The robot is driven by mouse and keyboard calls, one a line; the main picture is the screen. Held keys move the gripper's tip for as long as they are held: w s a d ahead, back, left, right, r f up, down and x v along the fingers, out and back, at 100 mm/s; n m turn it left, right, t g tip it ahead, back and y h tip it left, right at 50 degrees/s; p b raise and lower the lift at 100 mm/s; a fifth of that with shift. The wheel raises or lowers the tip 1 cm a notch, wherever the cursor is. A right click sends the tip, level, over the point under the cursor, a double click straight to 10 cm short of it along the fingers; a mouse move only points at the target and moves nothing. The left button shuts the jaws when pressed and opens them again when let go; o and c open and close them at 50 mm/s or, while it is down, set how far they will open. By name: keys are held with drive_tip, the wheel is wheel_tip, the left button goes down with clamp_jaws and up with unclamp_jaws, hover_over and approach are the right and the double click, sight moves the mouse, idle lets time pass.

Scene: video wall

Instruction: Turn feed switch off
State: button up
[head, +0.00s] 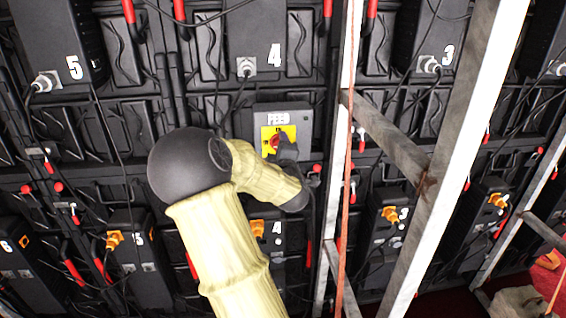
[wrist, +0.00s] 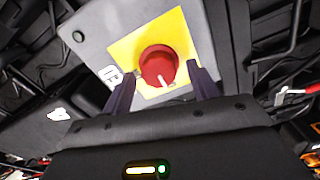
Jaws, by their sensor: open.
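The feed switch is a red round knob (wrist: 158,66) on a yellow plate (wrist: 180,35), set on a grey box marked FEED (head: 262,112). In the head view the red knob (head: 276,141) shows just above my gripper (head: 284,150), which partly covers the box. In the wrist view the two dark fingers of my gripper (wrist: 162,85) stand open on either side of the knob's lower part. A white mark on the knob points down toward my gripper. I cannot tell whether the fingers touch the knob.
Black panels marked with numbers fill the wall, with hanging cables and red handles. A white metal post (head: 345,60) stands just right of the box, with an orange cable along it. A diagonal grey brace (head: 385,135) runs farther right.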

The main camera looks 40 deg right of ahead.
drive_tip(key=b+v, duration=0.8)
drive_tip(key=v, duration=0.9)
idle(0.8)
drive_tip(key=shift+a+f, duration=0.1)
drive_tip(key=shift+a, duration=0.05)
